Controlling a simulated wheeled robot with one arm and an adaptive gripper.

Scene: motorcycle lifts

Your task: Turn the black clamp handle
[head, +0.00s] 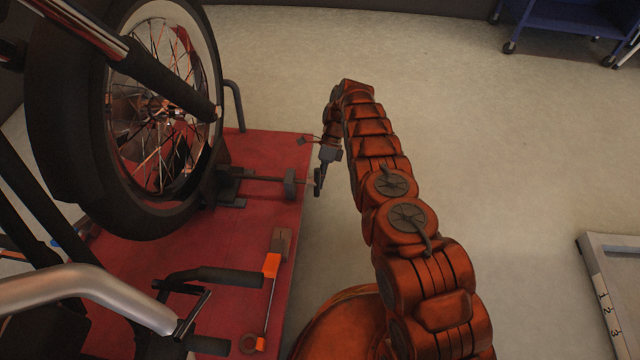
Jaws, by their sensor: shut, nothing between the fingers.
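The wheel clamp (228,186) stands on the red lift platform (150,270) beside the motorcycle wheel (60,130). Its thin rod (262,179) runs right to a dark block (290,184) at the platform's right edge. The black clamp handle (317,184) is a small upright dark piece just past that block. My arm arches over from the right, and my gripper (322,170) points down at the handle. The fingers look closed, with nothing seen between them. They overlap the handle in this view; I cannot tell whether they touch it.
A blue cart (565,25) stands at the upper right. A grey frame with numbers (605,290) lies at the right edge. The floor between is clear.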

